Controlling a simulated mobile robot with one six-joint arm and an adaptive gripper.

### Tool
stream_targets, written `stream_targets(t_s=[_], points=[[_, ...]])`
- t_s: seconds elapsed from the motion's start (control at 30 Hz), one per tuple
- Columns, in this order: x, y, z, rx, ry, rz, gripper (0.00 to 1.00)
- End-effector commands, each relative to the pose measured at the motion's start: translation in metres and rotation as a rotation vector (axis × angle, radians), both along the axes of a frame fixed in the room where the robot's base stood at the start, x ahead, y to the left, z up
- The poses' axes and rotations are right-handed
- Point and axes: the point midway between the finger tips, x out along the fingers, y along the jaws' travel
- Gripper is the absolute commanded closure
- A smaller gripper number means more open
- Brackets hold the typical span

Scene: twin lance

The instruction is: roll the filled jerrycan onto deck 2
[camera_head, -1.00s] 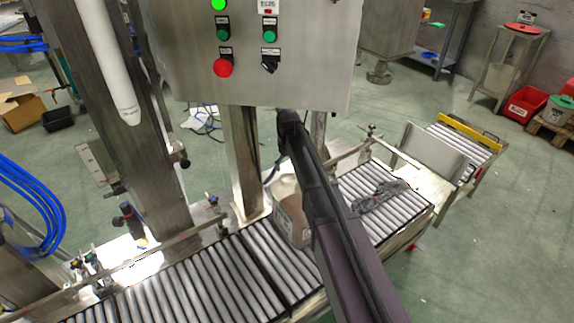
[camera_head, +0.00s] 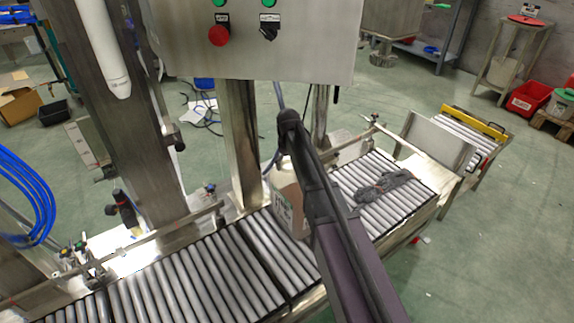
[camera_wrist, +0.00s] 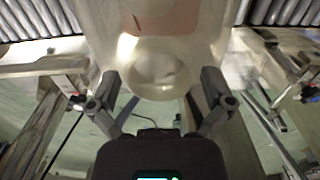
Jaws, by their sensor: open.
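The jerrycan (camera_head: 285,196) is a pale translucent container with a pinkish-brown fill and a label. It stands upright on the roller conveyor (camera_head: 200,280), partly hidden behind my arm in the head view. In the wrist view the jerrycan (camera_wrist: 158,50) is close in front, its whitish rounded part between and just beyond the fingertips. My gripper (camera_wrist: 160,82) is open, with one finger on each side of it; I cannot tell whether they touch. The gripper is hidden in the head view. No marking shows which roller section is deck 2.
Grey crumpled cloth or gloves (camera_head: 384,187) lie on the rollers right of the jerrycan. A metal plate (camera_head: 438,139) stands before a further roller section (camera_head: 480,136) with a yellow bar (camera_head: 475,122). A control box (camera_head: 255,45) hangs above the conveyor. Guide rails run along its back.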

Motion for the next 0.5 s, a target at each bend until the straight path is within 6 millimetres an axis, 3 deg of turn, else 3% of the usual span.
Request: stream_targets(t_s=[0.4,0.5], points=[[0.0000,0.0000,-0.0021,0.000,0.000,0.000,0.00],[0.0000,0.0000,-0.0021,0.000,0.000,0.000,0.30]])
